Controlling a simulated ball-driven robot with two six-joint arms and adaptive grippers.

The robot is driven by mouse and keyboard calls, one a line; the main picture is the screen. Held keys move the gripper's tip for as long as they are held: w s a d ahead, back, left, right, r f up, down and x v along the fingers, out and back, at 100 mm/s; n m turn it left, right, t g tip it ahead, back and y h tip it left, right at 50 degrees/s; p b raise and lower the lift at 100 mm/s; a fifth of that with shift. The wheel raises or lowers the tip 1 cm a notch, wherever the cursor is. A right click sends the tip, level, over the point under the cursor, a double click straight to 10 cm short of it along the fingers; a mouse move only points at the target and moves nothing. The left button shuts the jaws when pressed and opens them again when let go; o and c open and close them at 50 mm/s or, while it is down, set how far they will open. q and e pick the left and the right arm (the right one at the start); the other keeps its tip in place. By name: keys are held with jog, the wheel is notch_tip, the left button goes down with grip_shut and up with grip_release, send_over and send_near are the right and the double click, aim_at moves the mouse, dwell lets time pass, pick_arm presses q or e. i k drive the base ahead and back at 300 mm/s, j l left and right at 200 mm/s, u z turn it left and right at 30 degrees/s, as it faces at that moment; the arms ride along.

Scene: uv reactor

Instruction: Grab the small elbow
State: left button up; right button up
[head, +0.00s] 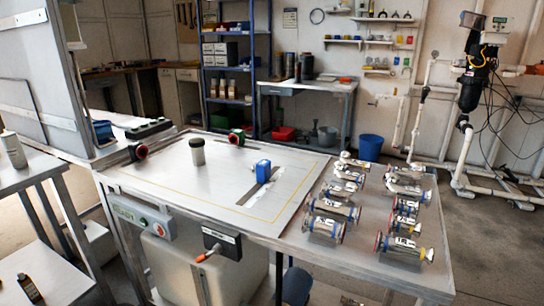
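Several clear pipe fittings with white labels, blue collars and red or yellow end rings lie in two columns on the right part of the metal table. The rear pieces, one in the left column (352,162) and one in the right column (410,173), have pale, bent-looking shapes. The labels are too small to read, so I cannot tell which piece is the small elbow. Larger straight-looking fittings lie nearer, such as the front left one (325,227) and the front right one (403,246). Neither of my grippers is in view.
A lever with an orange handle (208,253) sticks out at the front edge.

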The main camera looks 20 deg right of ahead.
aim_at(358, 167)
jog(key=z, duration=1.2)
